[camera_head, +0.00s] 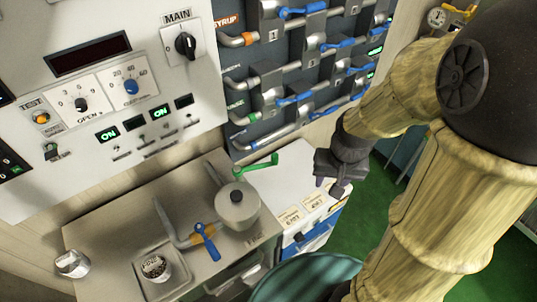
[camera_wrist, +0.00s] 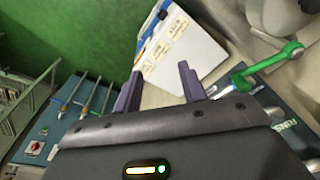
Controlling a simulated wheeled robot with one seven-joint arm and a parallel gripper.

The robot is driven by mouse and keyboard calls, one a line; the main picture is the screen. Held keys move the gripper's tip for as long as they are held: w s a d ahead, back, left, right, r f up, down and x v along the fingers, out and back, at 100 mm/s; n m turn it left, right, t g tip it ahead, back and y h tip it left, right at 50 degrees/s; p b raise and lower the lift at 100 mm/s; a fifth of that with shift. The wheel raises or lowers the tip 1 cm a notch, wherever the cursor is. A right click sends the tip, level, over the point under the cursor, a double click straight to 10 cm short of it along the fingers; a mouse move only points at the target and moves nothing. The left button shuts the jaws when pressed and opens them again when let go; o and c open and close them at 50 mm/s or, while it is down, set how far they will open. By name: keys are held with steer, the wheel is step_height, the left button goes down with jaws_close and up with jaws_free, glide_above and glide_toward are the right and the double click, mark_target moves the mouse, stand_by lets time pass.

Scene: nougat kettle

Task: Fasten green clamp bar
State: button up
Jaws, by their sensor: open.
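The green clamp bar (camera_head: 256,166) sticks out at the upper right of the lidded grey kettle (camera_head: 237,206) in the head view. In the wrist view the green bar (camera_wrist: 268,62) is at the right, with a round knob end. My gripper (camera_head: 328,186) is to the right of the bar, above the white labelled surface. In the wrist view its two purple fingers (camera_wrist: 162,84) are spread apart with nothing between them. The bar lies outside the fingers, to their right. Whether the bar touches the kettle's lid cannot be told.
A blue-handled lever (camera_head: 205,241) is left of the kettle. A square tray with a cup (camera_head: 155,267) stands on the counter. The control panel (camera_head: 100,90) and pipes with blue valve handles (camera_head: 300,97) rise behind. Green floor (camera_head: 385,205) is open at the right.

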mark_target(272, 156)
steer(key=w+d+f+m+g+y+p, duration=0.1)
steer(key=w+f+m+y+p, duration=0.1)
steer(key=w+m+y, duration=0.4)
steer(key=w+d+f+m+g+y+p, duration=0.1)
steer(key=w+f+m+g+y+p, duration=0.1)
steer(key=w+m+y, duration=0.5)
steer(key=m+y+p, duration=0.1)
steer(key=m+y, duration=0.1)
steer(key=y, duration=0.2)
steer(key=shift+d+f+m+y, duration=0.2)
steer(key=shift+f+m+y, duration=0.1)
steer(key=shift+f, duration=0.1)
steer(key=shift+a, duration=0.1)
steer(key=a+p, duration=0.2)
steer(key=a, duration=0.3)
steer(key=s+a+p, duration=0.1)
steer(key=a+p, duration=0.1)
steer(key=a, duration=0.4)
steer(key=a+p, duration=0.2)
steer(key=a, duration=0.3)
steer(key=shift+s+a+r, duration=0.1)
steer(key=shift+s+a, duration=0.05)
steer(key=shift+s, duration=0.25)
steer(key=shift+w+a, duration=0.1)
steer(key=shift+a, duration=0.35)
jaws_close()
